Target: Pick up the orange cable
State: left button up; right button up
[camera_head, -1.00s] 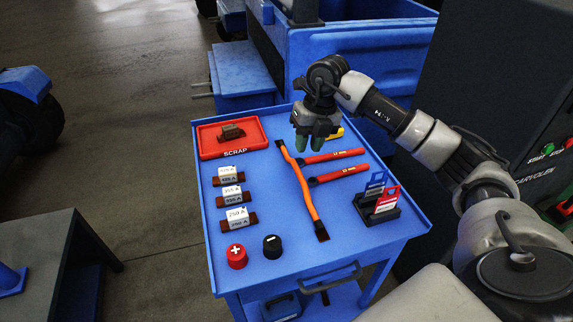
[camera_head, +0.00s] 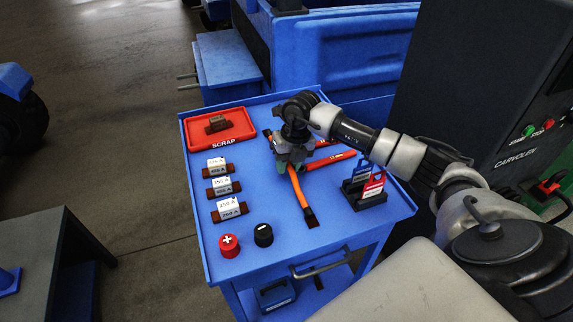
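The orange cable (camera_head: 298,190) lies on the blue cart top (camera_head: 270,223), running from near the red tray toward the front, with dark ends. Its middle is partly hidden by my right gripper (camera_head: 289,163). My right gripper is over the cable, pointing down, with its fingers around or just above it. I cannot tell whether the fingers touch the cable or how far apart they are. My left gripper is not in view.
Red-handled tools (camera_head: 330,160) lie just right of the gripper. A red scrap tray (camera_head: 240,131), several labelled fuses (camera_head: 222,187), a red knob (camera_head: 229,246), a black knob (camera_head: 263,235) and a card holder (camera_head: 366,195) surround the cable.

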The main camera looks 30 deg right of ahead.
jog(key=shift+c, duration=0.2)
grip_shut()
jog(key=shift+r, duration=0.1)
